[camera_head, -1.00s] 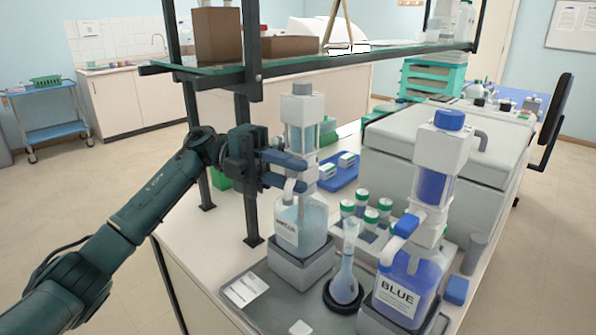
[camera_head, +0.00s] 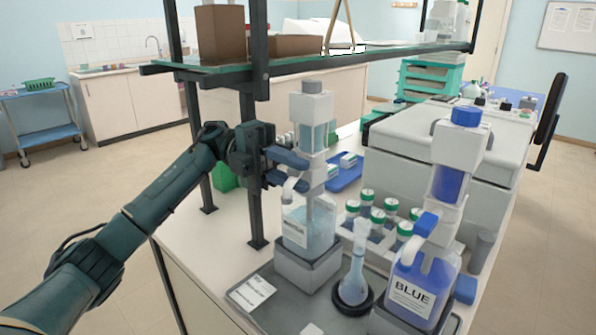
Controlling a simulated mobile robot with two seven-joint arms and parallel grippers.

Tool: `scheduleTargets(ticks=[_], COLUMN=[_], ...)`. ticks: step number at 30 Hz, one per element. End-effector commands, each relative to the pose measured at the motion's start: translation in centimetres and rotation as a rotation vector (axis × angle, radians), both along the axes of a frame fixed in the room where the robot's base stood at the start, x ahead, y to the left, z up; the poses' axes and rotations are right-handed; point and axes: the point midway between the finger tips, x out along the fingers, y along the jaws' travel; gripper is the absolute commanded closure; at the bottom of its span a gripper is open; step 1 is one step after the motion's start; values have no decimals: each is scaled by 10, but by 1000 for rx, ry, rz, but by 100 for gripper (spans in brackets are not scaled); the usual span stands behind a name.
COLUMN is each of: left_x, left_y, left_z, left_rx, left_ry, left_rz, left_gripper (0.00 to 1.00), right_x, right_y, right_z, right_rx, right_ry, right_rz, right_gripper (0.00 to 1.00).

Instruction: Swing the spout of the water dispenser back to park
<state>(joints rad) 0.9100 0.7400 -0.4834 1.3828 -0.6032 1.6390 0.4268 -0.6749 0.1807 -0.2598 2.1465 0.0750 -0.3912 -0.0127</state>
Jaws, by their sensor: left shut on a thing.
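The water dispenser (camera_head: 308,222) is a clear bottle with a white label and a tall grey-white pump head. It stands upright on a grey block (camera_head: 308,268). Its white curved spout (camera_head: 290,188) points left and down. My left gripper (camera_head: 290,167) comes in from the left at the height of the spout, its dark fingers shut on the spout. The fingers hide part of the spout and pump. My right gripper is not in view.
A dark shelf post (camera_head: 252,180) stands close behind my left gripper, with a glass shelf (camera_head: 350,52) above. A flask (camera_head: 355,275), a blue dispenser (camera_head: 428,275) and several green-capped bottles (camera_head: 377,215) stand to the right. A grey tray (camera_head: 250,300) lies in front.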

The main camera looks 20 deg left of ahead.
Motion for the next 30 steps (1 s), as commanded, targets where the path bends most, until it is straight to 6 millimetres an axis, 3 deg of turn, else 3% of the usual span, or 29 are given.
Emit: scheduleTargets(ticks=[9,10,18,30], left_x=[-1,-1,0,0], left_y=[0,0,0,-1], left_z=[-1,-1,0,0], left_rx=[3,3,1,0], left_ry=[1,1,1,0], left_rz=[-2,-2,-1,-1], left_gripper=[100,77,55,55], right_x=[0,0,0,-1], right_y=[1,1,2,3], right_z=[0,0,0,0], right_rx=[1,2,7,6], right_ry=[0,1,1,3], right_rz=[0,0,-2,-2], right_gripper=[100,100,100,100])
